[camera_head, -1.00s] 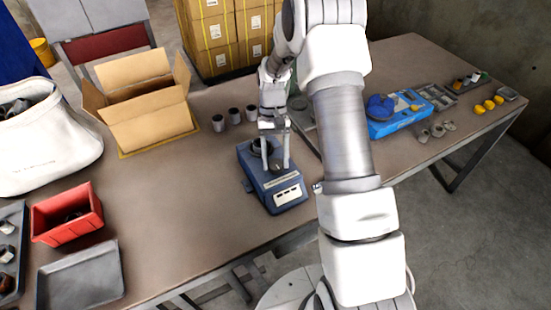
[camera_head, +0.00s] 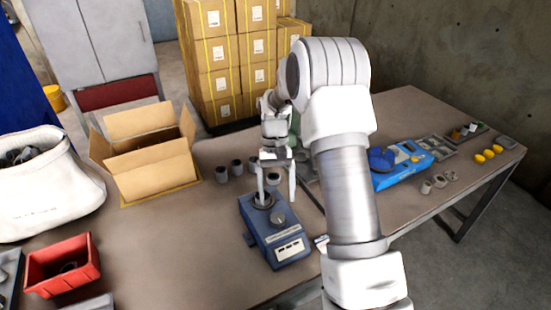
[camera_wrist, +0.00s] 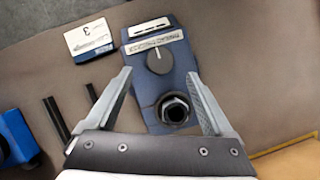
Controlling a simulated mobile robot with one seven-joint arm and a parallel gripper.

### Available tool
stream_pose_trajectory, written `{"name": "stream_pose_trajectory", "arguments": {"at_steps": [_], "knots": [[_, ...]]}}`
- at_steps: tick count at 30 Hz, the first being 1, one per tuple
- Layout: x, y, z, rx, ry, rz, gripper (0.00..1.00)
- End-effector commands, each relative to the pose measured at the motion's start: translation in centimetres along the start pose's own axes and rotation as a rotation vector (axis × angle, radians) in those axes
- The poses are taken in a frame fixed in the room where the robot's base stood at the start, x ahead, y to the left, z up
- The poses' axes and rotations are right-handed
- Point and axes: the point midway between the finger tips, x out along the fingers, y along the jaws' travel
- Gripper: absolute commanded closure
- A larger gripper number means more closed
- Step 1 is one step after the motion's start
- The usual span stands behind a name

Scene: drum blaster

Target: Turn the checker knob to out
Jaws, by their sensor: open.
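The checker is a blue box (camera_head: 262,240) on the table, with a label plate on its front. Its round dark knob (camera_head: 278,218) is on top; the wrist view shows the knob (camera_wrist: 160,58) with a pale pointer line towards the picture's top. Behind the knob, a dark nut-shaped part (camera_wrist: 175,109) sits in a round socket. My gripper (camera_head: 276,201) points down over the checker. In the wrist view my gripper (camera_wrist: 158,73) is open, its fingertips apart on either side near the knob, nothing between them held. Fingertip height above the box is unclear.
A white-and-blue card box (camera_wrist: 90,40) lies beside the checker. Several grey cups (camera_head: 237,168) stand behind it. An open carton (camera_head: 150,170) and a red bin (camera_head: 62,265) are left. A blue device (camera_head: 402,165) is right, beyond my arm. Table left of the checker is clear.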

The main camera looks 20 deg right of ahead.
Motion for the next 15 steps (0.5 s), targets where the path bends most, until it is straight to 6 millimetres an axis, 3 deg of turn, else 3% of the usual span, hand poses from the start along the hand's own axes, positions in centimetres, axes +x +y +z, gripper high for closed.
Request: {"name": "stream_pose_trajectory", "arguments": {"at_steps": [3, 9, 15], "knots": [[-3.3, 0.0, -0.1, 0.0, 0.006, 0.0, 0.13], [-7.8, 0.0, -0.1, -0.001, 0.004, 0.0, 0.13], [-10.5, 0.0, 0.0, 0.0, 0.002, 0.0, 0.13]]}}
